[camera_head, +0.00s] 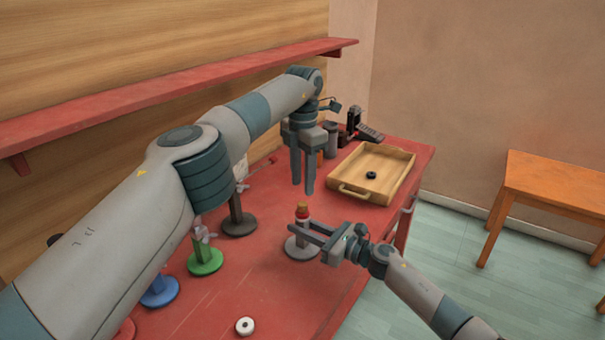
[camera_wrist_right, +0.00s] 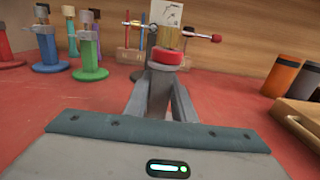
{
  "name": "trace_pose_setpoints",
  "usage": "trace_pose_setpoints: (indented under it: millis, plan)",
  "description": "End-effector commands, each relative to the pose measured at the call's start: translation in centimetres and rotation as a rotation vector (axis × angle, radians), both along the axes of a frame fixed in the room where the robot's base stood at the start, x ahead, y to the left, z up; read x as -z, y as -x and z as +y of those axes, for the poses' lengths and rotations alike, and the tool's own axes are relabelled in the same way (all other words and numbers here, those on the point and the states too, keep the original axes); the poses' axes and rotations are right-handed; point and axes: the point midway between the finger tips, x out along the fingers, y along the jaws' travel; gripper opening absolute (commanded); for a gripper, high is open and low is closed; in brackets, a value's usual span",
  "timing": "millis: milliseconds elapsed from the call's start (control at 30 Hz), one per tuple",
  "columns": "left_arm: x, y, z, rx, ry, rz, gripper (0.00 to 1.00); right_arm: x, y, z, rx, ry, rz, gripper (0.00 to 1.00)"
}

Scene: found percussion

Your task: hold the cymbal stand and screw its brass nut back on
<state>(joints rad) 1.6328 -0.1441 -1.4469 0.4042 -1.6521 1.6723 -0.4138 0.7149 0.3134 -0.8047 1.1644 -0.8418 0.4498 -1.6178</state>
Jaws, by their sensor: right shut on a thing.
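The cymbal stand has a grey round base (camera_head: 300,248) and a red collar (camera_head: 302,213), and stands upright on the red bench. The brass nut (camera_head: 302,205) sits at its top, above the red collar; both also show in the right wrist view, the brass nut (camera_wrist_right: 168,37) over the collar (camera_wrist_right: 165,57). I cannot tell how far it is threaded. My right gripper (camera_head: 301,231) is shut on the stand's post below the collar. My left gripper (camera_head: 303,188) points down above and slightly behind the nut, its fingers apart and empty.
Several stands line the bench's left side: dark (camera_head: 238,223), green (camera_head: 205,261) and blue (camera_head: 160,292). A wooden tray (camera_head: 347,187) holding a black ring (camera_head: 371,175) lies at the back right. A white ring (camera_head: 245,326) lies in front. A red shelf (camera_head: 180,90) runs along the wall.

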Motion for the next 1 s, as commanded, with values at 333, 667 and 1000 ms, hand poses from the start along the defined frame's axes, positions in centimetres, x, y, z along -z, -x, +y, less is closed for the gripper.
trace_pose_setpoints:
  millis: [333, 667, 1000]
  plan:
    - [-0.35, 0.03, 0.01, -0.525, -0.001, -0.001, 0.35, -0.02, 0.00, 0.02, 0.000, 0.000, 0.000, 0.00]
    - [-0.69, 0.05, -0.01, -1.029, 0.000, 0.000, 0.35, -0.02, 0.00, 0.01, 0.000, 0.000, 0.000, 0.00]
    - [-1.01, 0.07, 0.02, -1.549, 0.000, -0.001, 0.35, -0.02, 0.00, 0.01, 0.000, 0.000, 0.000, 0.00]
